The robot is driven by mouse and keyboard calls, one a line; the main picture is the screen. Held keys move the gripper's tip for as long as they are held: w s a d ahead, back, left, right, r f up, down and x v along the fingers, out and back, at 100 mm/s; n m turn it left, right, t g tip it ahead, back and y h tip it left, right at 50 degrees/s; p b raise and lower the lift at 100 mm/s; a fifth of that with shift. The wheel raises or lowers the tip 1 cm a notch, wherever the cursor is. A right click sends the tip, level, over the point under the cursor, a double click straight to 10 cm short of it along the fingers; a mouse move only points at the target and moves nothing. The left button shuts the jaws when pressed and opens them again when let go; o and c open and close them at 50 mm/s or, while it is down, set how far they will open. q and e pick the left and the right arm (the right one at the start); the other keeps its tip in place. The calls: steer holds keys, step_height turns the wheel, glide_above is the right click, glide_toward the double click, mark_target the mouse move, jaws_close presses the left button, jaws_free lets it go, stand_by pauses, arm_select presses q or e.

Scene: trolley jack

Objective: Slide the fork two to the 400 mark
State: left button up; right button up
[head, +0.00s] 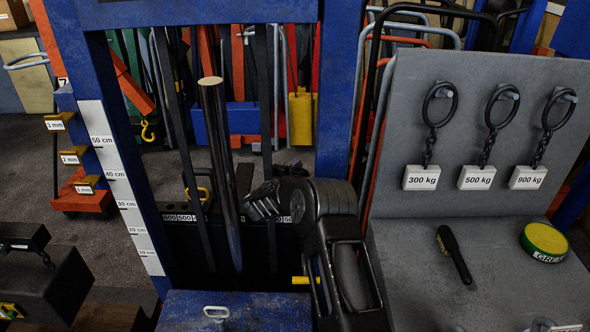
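A dark carriage bar (203,245) crosses the blue lifting frame and carries a white scale strip (183,218). The marks 600 and 500 show on it; part of the strip further right is covered by my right gripper. Dark upright bars run down in front of and behind the bar; I cannot tell which of them is fork two. My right gripper (260,203) is at the strip's height, in front of the carriage. Its fingers are dark and small, so opening and contact are unclear. My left gripper does not show.
A blue mast with a centimetre scale (120,185) stands left. A wood-topped pole (222,160) rises beside my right gripper. Dark blocks (50,285) lie lower left.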

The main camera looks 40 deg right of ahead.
jaws_close()
stand_by(0.9)
